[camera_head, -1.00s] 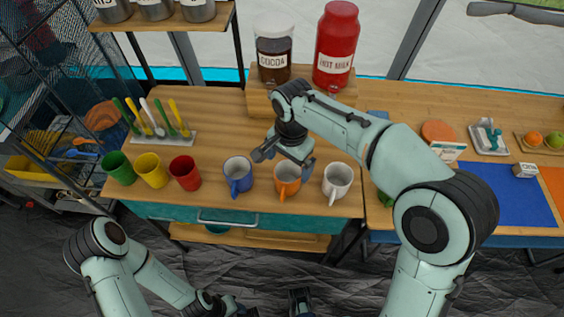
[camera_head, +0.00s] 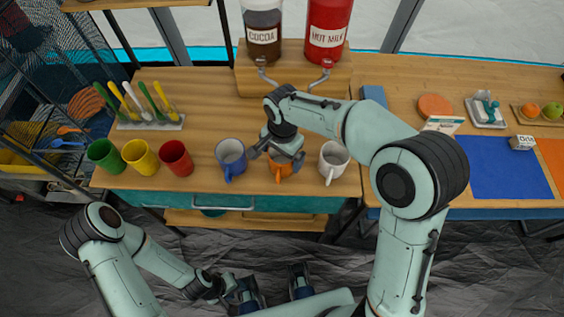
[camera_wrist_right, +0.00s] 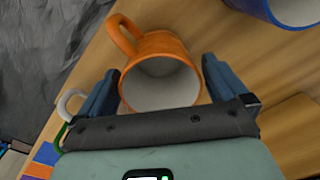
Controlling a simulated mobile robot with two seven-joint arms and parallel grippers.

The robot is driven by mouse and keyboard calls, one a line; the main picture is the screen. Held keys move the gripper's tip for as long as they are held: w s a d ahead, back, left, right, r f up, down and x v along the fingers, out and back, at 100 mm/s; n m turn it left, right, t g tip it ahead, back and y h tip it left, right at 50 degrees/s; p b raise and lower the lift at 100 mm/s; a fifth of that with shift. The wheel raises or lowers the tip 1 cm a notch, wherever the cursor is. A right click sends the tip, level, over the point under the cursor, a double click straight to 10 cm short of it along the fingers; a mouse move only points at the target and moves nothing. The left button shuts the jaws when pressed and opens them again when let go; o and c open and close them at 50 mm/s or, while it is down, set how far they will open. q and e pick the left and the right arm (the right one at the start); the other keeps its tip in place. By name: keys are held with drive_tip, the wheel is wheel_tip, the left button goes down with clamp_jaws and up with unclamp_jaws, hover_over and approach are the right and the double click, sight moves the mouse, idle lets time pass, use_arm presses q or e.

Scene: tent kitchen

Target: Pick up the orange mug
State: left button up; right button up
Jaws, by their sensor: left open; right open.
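The orange mug (camera_head: 281,169) stands near the front edge of the wooden counter, partly hidden by my right gripper in the head view. In the right wrist view the orange mug (camera_wrist_right: 160,75) lies between the two fingers, its open mouth and pale inside facing the camera and its handle toward the upper left. My right gripper (camera_wrist_right: 160,85) is open, with one finger on each side of the mug; I cannot tell whether they touch it. My left gripper (camera_head: 272,290) is open and empty, low in front of the counter.
A blue mug (camera_head: 231,158) stands close left of the orange mug and a white mug (camera_head: 333,160) close right. Red (camera_head: 176,158), yellow (camera_head: 140,157) and green (camera_head: 104,155) cups stand further left. The cocoa (camera_head: 263,30) and hot milk (camera_head: 327,30) dispensers stand behind.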

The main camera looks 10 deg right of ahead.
wheel_tip(320, 180, down, 3)
drive_tip(key=shift+r, duration=0.2)
drive_tip(key=c, duration=0.9)
drive_tip(key=shift+o, duration=0.2)
drive_tip(key=shift+r, duration=0.15)
